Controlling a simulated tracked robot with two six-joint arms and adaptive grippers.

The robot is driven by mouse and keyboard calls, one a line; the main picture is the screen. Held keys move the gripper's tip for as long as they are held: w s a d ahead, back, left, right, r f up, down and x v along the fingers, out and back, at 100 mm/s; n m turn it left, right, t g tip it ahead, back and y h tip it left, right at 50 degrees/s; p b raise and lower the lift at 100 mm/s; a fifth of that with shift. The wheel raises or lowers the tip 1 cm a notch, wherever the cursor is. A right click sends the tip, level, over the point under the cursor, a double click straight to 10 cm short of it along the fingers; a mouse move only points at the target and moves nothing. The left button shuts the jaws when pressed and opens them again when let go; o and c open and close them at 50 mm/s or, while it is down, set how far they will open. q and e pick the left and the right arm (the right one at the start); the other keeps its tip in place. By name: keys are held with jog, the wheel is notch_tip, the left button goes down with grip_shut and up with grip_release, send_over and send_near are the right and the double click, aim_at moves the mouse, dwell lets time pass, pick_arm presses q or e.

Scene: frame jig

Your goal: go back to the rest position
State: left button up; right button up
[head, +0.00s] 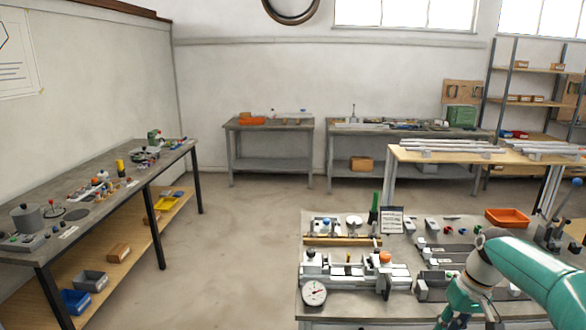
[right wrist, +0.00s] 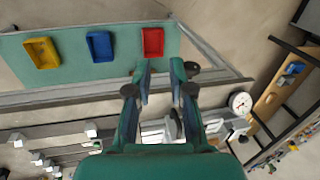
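My right arm comes in from the right in the head view, over the right front part of the jig table (head: 345,322). Its gripper points down, partly cut off by the bottom edge of the picture. In the right wrist view my right gripper (right wrist: 161,78) has its two fingers apart, with nothing held between them. It hangs in the air near the table's front edge. My left gripper and left arm do not show in either view.
The table bears a dial gauge (head: 315,292), clamps, rails and an orange tray (head: 508,217). The right wrist view shows yellow (right wrist: 42,52), blue (right wrist: 100,45) and red (right wrist: 153,42) bins on a green surface. A bench (head: 100,190) stands left; open floor (head: 235,240) lies between.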

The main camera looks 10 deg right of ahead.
jog(key=s+a+f+y, duration=0.1)
jog(key=s+a+f, duration=0.1)
jog(key=a+f, duration=0.65)
jog(key=s+a+f, duration=0.1)
jog(key=a+f, duration=0.5)
jog(key=f, duration=0.6)
jog(key=s+a+f, duration=0.4)
jog(key=s+a, duration=0.2)
jog(key=s, duration=0.4)
jog(key=s+a+f, duration=0.5)
jog(key=s+a, duration=0.1)
jog(key=s, duration=0.3)
jog(key=shift+s+a+m+y, duration=0.3)
jog(key=shift+s+a, duration=0.05)
